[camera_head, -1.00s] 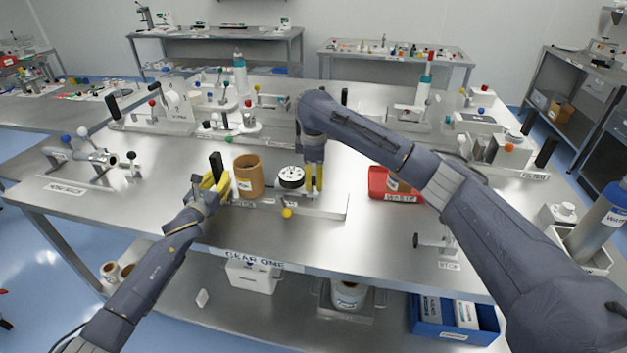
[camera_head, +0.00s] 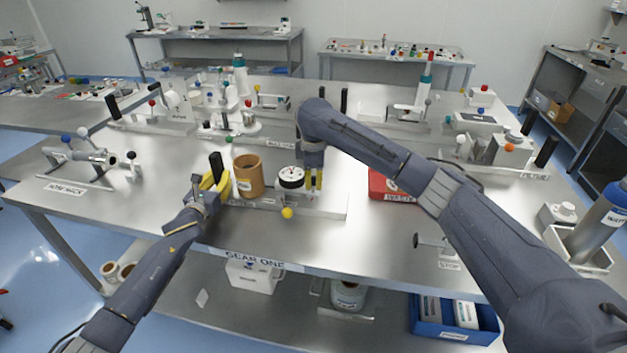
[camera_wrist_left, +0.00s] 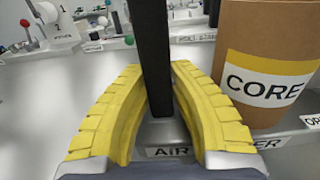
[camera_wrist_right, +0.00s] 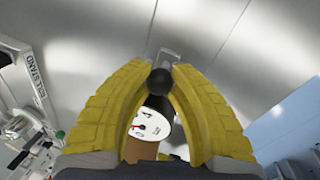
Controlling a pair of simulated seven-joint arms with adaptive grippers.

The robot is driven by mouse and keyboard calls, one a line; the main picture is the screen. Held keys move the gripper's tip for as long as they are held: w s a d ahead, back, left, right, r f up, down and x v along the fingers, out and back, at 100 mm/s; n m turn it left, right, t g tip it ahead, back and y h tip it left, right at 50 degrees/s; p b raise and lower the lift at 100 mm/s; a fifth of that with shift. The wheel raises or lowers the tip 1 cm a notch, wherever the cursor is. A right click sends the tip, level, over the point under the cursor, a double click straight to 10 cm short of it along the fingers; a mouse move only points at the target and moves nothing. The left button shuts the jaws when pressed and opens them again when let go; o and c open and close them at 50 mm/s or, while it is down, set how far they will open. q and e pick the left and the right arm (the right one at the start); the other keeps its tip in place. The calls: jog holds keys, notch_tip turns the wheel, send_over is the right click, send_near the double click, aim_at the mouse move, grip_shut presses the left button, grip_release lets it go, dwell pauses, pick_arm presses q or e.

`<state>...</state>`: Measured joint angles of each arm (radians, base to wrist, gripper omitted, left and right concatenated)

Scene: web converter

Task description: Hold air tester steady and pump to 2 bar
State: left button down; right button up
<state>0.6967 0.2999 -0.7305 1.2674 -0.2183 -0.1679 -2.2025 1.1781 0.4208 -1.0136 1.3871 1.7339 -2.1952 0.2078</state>
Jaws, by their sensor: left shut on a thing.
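The air tester (camera_head: 325,205) is a low metal fixture at the front of the bench. It carries a round white gauge (camera_head: 291,177) and an upright black post (camera_head: 216,165) at its left. My left gripper (camera_head: 213,182) is shut on this post, with its yellow fingers on both sides above the AIR label (camera_wrist_left: 170,152). My right gripper (camera_head: 314,180) points down just right of the gauge. In the right wrist view its fingers lie close around a black ball knob (camera_wrist_right: 159,81); I cannot tell if they grip it. The gauge's red needle shows there, but its reading is unclear.
A brown CORE cylinder (camera_head: 249,176) stands between my left gripper and the gauge. A yellow ball (camera_head: 287,213) is in front of the gauge. A red waste bin (camera_head: 382,186) is to the right, partly behind my right arm.

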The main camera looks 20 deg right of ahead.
grip_shut()
jog(key=s+d, duration=0.1)
jog(key=d, duration=0.1)
jog(key=s+d, duration=0.1)
jog(key=d, duration=0.3)
jog(key=shift+s+d, duration=0.1)
jog(key=shift+s, duration=0.3)
jog(key=o, duration=0.9)
grip_release()
jog(key=shift+c, duration=0.2)
jog(key=shift+o, duration=0.2)
jog(key=shift+r, duration=0.15)
